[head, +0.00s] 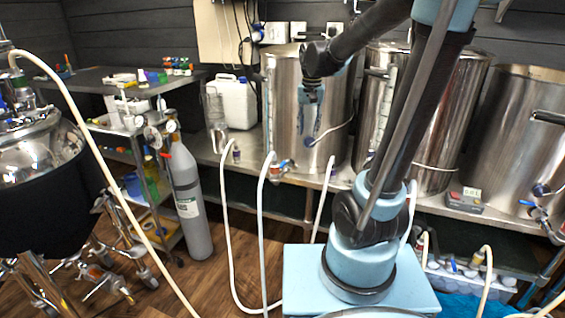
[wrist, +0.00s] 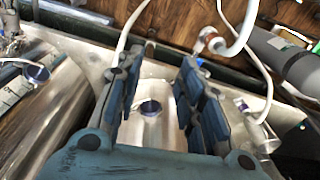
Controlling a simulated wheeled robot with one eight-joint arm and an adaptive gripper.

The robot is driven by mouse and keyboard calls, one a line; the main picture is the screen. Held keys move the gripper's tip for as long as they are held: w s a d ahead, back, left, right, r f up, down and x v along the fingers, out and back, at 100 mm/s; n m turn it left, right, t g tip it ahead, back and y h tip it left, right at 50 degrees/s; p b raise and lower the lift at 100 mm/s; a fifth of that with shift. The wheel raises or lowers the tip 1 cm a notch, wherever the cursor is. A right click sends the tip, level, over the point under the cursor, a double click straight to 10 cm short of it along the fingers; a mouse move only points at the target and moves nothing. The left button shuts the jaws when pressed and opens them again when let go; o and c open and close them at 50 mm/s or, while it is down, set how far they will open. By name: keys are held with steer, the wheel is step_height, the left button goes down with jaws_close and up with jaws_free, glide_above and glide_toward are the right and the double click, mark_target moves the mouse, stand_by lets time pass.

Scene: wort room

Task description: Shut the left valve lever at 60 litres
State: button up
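The left steel kettle (head: 285,100) stands on the bench in the head view. Its outlet valve (head: 283,168), with red and blue parts, is low on the front beside a pale hose; the lever's position is too small to tell. My gripper (head: 312,92) hangs in front of the kettle's upper wall, apart from the valve. In the wrist view, my gripper (wrist: 160,85) is open and empty, with the kettle's dark round fitting (wrist: 150,107) visible between the fingers. No litre reading is legible.
More steel kettles (head: 440,120) stand right of it. A small grey box with a display (head: 464,200) sits on the bench. Hoses (head: 229,230) loop from the bench to the floor. A grey gas cylinder (head: 187,200) and a white jug (head: 233,102) are at left.

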steer(key=m, duration=0.1)
glide_above(283, 164)
steer(key=f, duration=0.2)
steer(key=shift+g, duration=0.3)
steer(key=f, duration=1.7)
steer(key=shift+a+f, duration=0.2)
steer(key=shift+f, duration=0.1)
steer(key=shift+c, duration=0.6)
jaws_close()
steer(key=shift+d, duration=0.1)
